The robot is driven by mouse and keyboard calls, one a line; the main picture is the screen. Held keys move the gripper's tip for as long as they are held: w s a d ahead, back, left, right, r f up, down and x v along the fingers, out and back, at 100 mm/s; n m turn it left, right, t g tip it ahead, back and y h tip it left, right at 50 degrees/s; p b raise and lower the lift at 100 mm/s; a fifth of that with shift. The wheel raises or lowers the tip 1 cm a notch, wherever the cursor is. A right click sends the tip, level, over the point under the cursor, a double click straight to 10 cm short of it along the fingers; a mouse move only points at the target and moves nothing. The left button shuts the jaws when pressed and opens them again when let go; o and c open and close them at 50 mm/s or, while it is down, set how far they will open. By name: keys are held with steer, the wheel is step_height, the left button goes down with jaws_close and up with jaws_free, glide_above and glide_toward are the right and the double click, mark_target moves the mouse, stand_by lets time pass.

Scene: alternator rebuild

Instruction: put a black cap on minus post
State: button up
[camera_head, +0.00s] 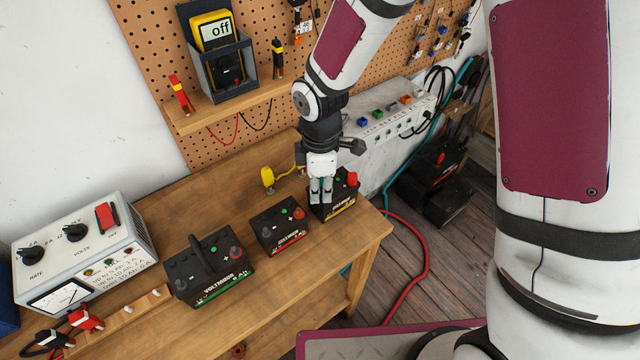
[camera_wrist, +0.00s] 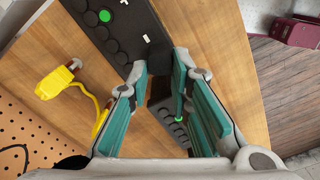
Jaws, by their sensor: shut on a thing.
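My gripper (camera_head: 320,203) points down at the left end of the right-hand black battery (camera_head: 341,208), which has a yellow label and a red cap (camera_head: 352,178) at its right end. In the wrist view, my gripper (camera_wrist: 158,72) has its teal-padded fingers shut on a small black cap (camera_wrist: 157,56) at their tips. The fingers hide the post below, so I cannot tell whether the cap touches or sits on it. Black battery tops with green dots show beyond and between the fingers.
A smaller black battery (camera_head: 279,228) and a larger handled battery (camera_head: 207,270) stand to the left. A yellow plug (camera_head: 267,178) with a cable lies behind. A white charger (camera_head: 84,248) is at far left. The bench's front edge is close to the batteries.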

mark_target(321, 191)
steer(key=shift+f, duration=0.1)
steer(key=o, duration=0.8)
steer(key=shift+o, duration=0.2)
step_height(321, 191, up, 12)
stand_by(0.5)
steer(key=s+d+r+m+t, duration=0.3)
steer(key=s+d+r+m, duration=0.2)
steer(key=d+r+m, duration=0.45)
steer(key=s+d+r+m+t, duration=0.2)
steer(key=s+d+r+m, duration=0.5)
steer(key=s+m, duration=0.2)
steer(key=shift+s+d+r+t, duration=0.3)
steer(key=shift+s+r, duration=0.1)
steer(key=shift+s, duration=0.5)
